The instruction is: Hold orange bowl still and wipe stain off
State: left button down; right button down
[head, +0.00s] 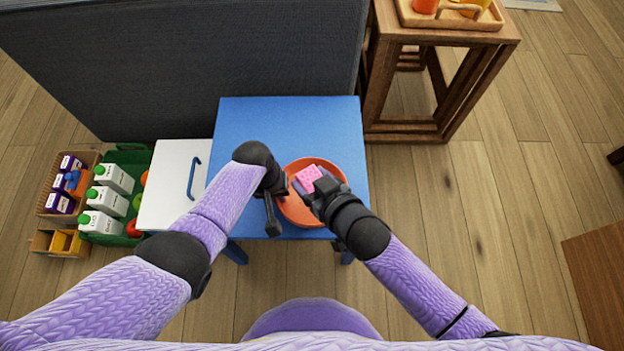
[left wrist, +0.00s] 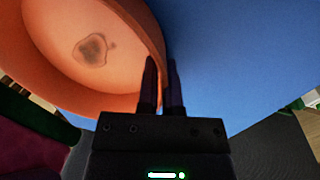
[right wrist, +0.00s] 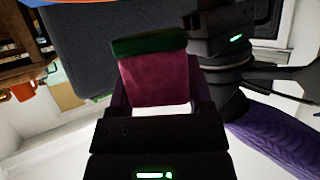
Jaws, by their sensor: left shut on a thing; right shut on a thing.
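The orange bowl (head: 294,211) stands on the blue table near its front right; it fills the upper left of the left wrist view (left wrist: 130,85). A brownish ring-shaped stain (left wrist: 90,48) shows on its inside. My left gripper (head: 281,190) is shut on the bowl's rim, one finger on each side (left wrist: 163,75). My right gripper (head: 313,189) is shut on a pink sponge (head: 309,176) with a green layer, over the bowl. In the right wrist view the sponge (right wrist: 155,75) sits between the fingers. In the head view the sponge and gripper hide part of the bowl's inside.
The blue table (head: 285,115) is otherwise clear. A white cabinet (head: 165,185) with a blue handle stands left of it, beside crates of cartons (head: 103,197). A dark grey panel (head: 180,70) rises behind. A wooden stand (head: 440,37) with a tray is at the back right.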

jog(key=shift+f, duration=0.15)
jog(key=shift+f, duration=3)
jog(key=shift+f, duration=0.75)
